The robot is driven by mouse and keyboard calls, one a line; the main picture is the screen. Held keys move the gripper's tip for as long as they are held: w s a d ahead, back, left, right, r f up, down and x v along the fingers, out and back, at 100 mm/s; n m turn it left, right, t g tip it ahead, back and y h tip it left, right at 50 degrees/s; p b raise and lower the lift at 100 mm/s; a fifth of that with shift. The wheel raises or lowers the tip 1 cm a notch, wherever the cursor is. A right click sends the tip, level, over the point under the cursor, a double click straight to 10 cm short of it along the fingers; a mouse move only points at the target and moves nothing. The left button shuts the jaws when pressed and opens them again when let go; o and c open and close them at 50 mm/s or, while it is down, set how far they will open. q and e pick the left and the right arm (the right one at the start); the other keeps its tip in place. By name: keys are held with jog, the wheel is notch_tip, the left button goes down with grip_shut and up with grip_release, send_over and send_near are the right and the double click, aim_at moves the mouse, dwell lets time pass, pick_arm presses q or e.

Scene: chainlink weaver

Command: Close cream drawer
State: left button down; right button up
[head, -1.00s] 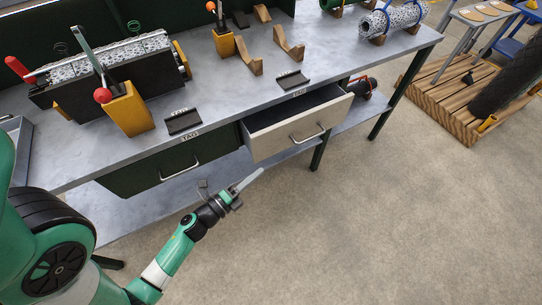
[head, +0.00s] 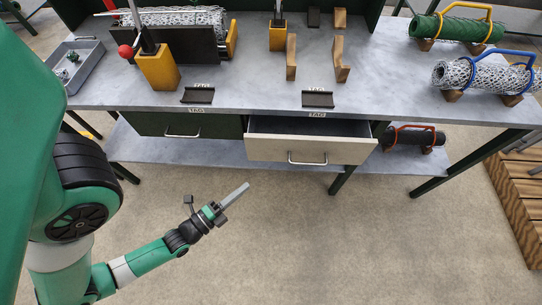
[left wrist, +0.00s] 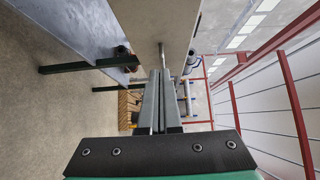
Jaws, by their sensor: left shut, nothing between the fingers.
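The cream drawer (head: 308,148) stands pulled out under the workbench top, with its dark inside showing above the front. Its metal handle (head: 307,159) is on the front face. In the left wrist view the cream drawer front (left wrist: 160,18) and its handle (left wrist: 163,55) show at the top, beyond the fingers. My left gripper (head: 236,195) is shut and empty, below and left of the drawer front in the head view and apart from it. The left fingers also show in the left wrist view (left wrist: 161,100). My right gripper is not in view.
A green drawer (head: 185,125) sits shut left of the cream one. The workbench top (head: 255,90) holds yellow blocks, wooden stands and mesh rolls (head: 485,72). A lower shelf (head: 215,155) runs beneath. The floor (head: 330,240) in front is clear.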

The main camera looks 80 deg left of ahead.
pick_arm(q)
jog(key=x, duration=0.4)
jog(key=a+x, duration=0.1)
jog(key=x, duration=0.3)
jog(key=s+x, duration=0.1)
jog(key=x, duration=0.3)
jog(key=shift+w+a+r+p, duration=0.25)
jog(key=shift+w+a+p, duration=0.1)
jog(key=shift+a, duration=0.15)
jog(key=shift+w+a+f, duration=0.15)
jog(key=shift+a, duration=0.3)
